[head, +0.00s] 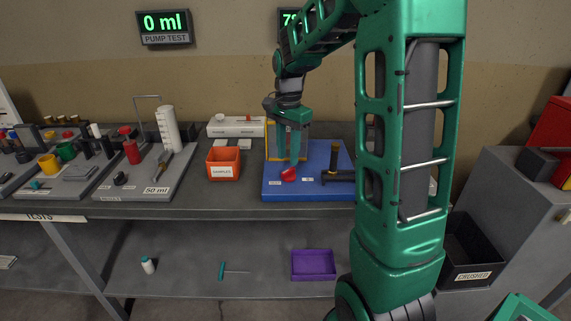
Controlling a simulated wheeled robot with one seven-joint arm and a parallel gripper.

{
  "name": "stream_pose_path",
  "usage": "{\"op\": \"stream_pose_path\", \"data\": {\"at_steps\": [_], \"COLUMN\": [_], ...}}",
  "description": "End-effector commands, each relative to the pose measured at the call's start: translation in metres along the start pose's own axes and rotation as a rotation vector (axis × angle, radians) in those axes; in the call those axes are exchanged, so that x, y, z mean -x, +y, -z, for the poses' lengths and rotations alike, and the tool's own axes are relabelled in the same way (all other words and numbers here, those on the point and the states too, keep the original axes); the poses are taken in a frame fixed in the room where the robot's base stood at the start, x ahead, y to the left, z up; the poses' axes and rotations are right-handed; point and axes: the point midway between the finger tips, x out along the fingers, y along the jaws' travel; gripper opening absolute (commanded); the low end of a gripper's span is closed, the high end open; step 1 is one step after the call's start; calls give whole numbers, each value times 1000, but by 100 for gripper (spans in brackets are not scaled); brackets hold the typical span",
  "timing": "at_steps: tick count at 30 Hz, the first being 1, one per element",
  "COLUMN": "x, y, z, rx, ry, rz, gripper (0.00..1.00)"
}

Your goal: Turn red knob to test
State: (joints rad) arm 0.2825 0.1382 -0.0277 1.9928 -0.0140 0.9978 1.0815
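The red knob (288,175) sits on a blue board (318,191) on the bench, near the board's left side. My gripper (292,163) points down right above the knob, its fingertips at or just over the knob's top. I cannot tell whether the fingers touch the knob or how far apart they are. Small white labels (308,180) lie on the board near the knob, too small to read. A yellow frame (267,140) stands on the board behind my gripper.
An orange samples bin (223,163) is to the left. A display (164,27) on the wall reads 0 ml, pump test. My arm hides the bench's right part.

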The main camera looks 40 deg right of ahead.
Motion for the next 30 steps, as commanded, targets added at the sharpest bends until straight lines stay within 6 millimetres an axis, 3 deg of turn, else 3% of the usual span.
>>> {"op": "stream_pose_path", "data": {"at_steps": [6, 12, 30], "x": [39, 57, 60], "y": [-1, 0, 0], "z": [0, 0, 0], "rx": [0, 0, 0], "ry": [1, 0, 0], "rz": [3, 1, 0], "gripper": [30, 30, 30]}}
